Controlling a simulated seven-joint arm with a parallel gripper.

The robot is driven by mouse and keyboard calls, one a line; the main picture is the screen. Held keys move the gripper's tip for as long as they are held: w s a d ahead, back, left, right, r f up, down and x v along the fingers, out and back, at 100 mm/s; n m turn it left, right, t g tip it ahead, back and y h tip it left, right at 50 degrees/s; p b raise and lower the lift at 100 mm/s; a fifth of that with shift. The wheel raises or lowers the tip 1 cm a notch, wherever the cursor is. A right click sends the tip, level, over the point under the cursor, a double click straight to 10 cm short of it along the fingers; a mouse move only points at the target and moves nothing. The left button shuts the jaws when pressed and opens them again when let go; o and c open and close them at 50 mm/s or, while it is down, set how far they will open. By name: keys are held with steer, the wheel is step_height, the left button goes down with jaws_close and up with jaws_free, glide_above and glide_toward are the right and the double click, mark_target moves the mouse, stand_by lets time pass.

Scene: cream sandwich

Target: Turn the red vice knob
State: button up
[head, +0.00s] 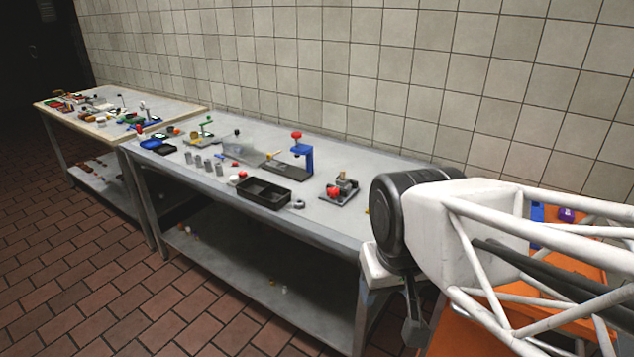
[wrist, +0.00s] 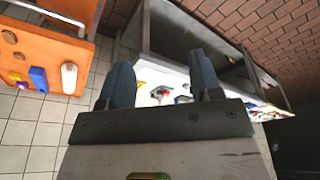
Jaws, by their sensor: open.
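A small grey vice (head: 345,183) stands on the near metal workbench, left of my arm, with a round red knob (head: 334,192) on its front side. A second red knob (head: 296,135) tops a blue upright press just behind and left of it. My gripper (wrist: 162,80) is open, with its two blue-grey fingers apart and nothing held between them. In the head view my arm hangs beside the bench's right end, apart from the vice. In the wrist view a small red item (wrist: 161,92) shows beyond the fingers on a bench; I cannot tell which it is.
A black tray (head: 263,206), several grey cylinders and a blue press (head: 308,158) stand left of the vice. A second table (head: 180,106) with many small items is farther left. An orange surface (head: 500,312) lies at right. A tiled wall runs behind.

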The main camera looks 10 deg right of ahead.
steer(key=w+d+r+n, duration=0.1)
steer(key=w+n, duration=0.3)
steer(key=w, duration=0.4)
steer(key=w+d+r+n, duration=0.1)
steer(key=w+r+n, duration=0.15)
steer(key=w, duration=0.45)
steer(key=n+t+h, duration=0.1)
steer(key=n+h, duration=0.1)
steer(key=n, duration=2.2)
glide_above(332, 191)
steer(key=s+a, duration=0.2)
steer(key=s, duration=0.1)
step_height(332, 191, down, 18)
steer(key=f, duration=0.1)
steer(key=shift+w+d+r, duration=0.2)
steer(key=shift+d+r, duration=0.05)
steer(key=shift+x, duration=3.85)
steer(key=c, duration=0.6)
